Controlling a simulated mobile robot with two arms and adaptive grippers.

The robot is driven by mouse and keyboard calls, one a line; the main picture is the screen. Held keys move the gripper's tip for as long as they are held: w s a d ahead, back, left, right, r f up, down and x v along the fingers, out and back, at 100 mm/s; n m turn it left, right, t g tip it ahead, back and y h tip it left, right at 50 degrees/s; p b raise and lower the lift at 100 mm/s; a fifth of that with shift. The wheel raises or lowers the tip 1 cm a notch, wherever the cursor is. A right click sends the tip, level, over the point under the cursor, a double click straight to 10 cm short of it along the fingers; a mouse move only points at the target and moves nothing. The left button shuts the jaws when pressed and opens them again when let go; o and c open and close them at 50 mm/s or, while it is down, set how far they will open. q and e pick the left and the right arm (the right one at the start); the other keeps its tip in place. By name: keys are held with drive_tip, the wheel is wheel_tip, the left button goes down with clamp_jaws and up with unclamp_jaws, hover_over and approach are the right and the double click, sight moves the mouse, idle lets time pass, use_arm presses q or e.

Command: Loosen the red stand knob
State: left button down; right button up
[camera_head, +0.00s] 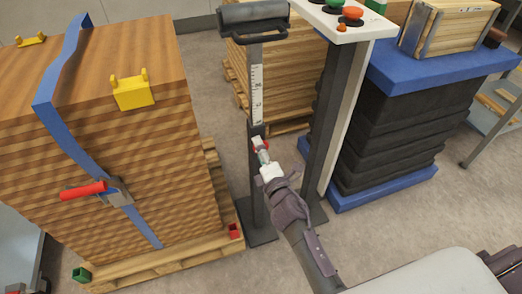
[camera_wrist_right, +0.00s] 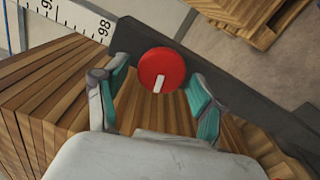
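The red stand knob (camera_wrist_right: 166,66) is a round red disc with a white mark, on the dark upright post of the stand. In the right wrist view it lies between and slightly beyond the two teal-padded fingers of my right gripper (camera_wrist_right: 160,88). The fingers are apart, with a visible gap on each side of the knob. In the head view my right gripper (camera_head: 260,145) is at the post and hides most of the knob; only bits of red show beside the fingers. My left gripper is not in view.
The post carries a white scale (camera_head: 256,92) and a dark roller head (camera_head: 252,14) on top. A strapped wood stack (camera_head: 180,110) stands on a pallet at left. A control panel (camera_head: 340,22) on a column and a blue-topped lift table (camera_head: 400,76) stand at right.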

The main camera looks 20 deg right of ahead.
drive_tip(key=s, duration=1.2)
drive_tip(key=shift+d, duration=0.25)
